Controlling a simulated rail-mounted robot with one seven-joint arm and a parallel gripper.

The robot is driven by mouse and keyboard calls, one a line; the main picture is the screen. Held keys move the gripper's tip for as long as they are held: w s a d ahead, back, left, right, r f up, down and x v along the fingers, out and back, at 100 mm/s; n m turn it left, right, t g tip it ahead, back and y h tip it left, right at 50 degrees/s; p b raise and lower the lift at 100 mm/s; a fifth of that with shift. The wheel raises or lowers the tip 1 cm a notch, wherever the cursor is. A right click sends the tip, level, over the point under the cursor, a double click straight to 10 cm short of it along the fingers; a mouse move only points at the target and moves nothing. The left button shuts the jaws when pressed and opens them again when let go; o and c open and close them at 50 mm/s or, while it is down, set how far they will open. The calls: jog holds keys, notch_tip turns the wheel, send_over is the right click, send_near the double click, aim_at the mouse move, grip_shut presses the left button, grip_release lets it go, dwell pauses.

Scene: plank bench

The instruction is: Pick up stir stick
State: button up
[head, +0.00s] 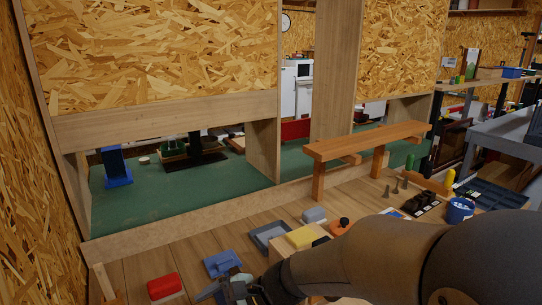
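I cannot make out a stir stick for certain in the head view. A pale upright wooden strip (103,281) shows at the bottom left, but I cannot tell what it is. My gripper (208,292) is low at the bottom edge, above the plank bench (205,246), between a red box and several blue items. My arm covers much of the lower right. The fingers are small and partly cut off, so their opening and anything between them cannot be told.
A red box (165,286), blue block (222,263), grey tray (268,237) and yellow block (301,237) lie around my gripper. An orange item (340,226), blue can (460,210) and small wooden bench (367,143) stand to the right. Bare planks show behind the red box.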

jog(key=s+d+n+h, duration=0.3)
jog(key=d, duration=0.4)
jog(key=s+d+f+n+h, duration=0.1)
jog(key=s+d+n+h, duration=0.2)
jog(key=d, duration=0.5)
jog(key=shift+d+f+n, duration=0.15)
jog(key=shift+f+n, duration=0.15)
jog(key=shift+n, duration=0.3)
jog(key=d+n+h, duration=0.1)
jog(key=d, duration=0.2)
jog(key=s+d+n+t+h, duration=0.1)
jog(key=d+h, duration=0.1)
jog(key=d, duration=0.1)
jog(key=s+d+n+h, duration=0.1)
jog(key=d, duration=0.3)
jog(key=shift+s+n, duration=0.25)
jog(key=shift+n, duration=0.05)
jog(key=c, duration=0.6)
jog(key=shift+d+t, duration=0.2)
jog(key=shift+t, duration=0.1)
jog(key=c, duration=0.6)
